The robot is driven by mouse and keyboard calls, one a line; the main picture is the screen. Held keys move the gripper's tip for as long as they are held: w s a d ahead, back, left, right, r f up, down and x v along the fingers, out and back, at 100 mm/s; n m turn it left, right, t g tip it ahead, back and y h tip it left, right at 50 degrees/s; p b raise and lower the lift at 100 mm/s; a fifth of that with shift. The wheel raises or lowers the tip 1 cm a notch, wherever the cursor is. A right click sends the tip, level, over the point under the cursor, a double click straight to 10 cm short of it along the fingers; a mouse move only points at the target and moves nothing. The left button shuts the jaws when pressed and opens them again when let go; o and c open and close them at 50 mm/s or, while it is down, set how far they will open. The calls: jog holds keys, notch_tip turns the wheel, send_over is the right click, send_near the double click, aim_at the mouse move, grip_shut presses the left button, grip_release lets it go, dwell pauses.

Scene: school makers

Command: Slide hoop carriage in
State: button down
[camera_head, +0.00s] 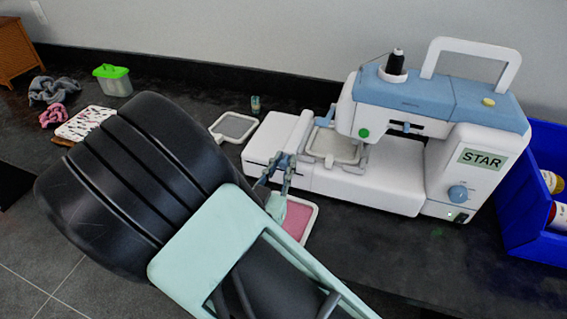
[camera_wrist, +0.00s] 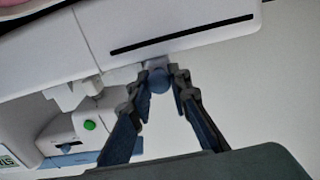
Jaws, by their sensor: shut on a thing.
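The white and blue sewing machine (camera_head: 420,120) stands on the dark counter. A white slotted block (camera_head: 272,138) at its left end is also in the wrist view (camera_wrist: 190,25); I take it for part of the hoop carriage unit. A pale hoop frame (camera_head: 335,146) lies on the machine bed beneath the needle area. My gripper (camera_head: 282,165) is at the front of the block. In the wrist view my gripper's fingers (camera_wrist: 158,77) are shut on a small blue-grey knob (camera_wrist: 158,82) at the block's edge. The fingers partly cover the knob.
A pink-filled frame (camera_head: 298,220) lies behind my gripper on the counter. A grey hoop (camera_head: 234,127) and small jar (camera_head: 255,104) lie left of the machine. A blue bin (camera_head: 535,190) stands close at right. A green-lidded box (camera_head: 113,79) is at back left.

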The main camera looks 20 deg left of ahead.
jog(key=shift+d, duration=0.5)
jog(key=c, duration=1.8)
grip_release()
jog(key=shift+a, duration=0.1)
jog(key=shift+c, duration=0.2)
jog(key=shift+s, duration=0.1)
jog(key=s, duration=1.2)
jog(key=shift+a, duration=0.45)
jog(key=shift+w, duration=0.15)
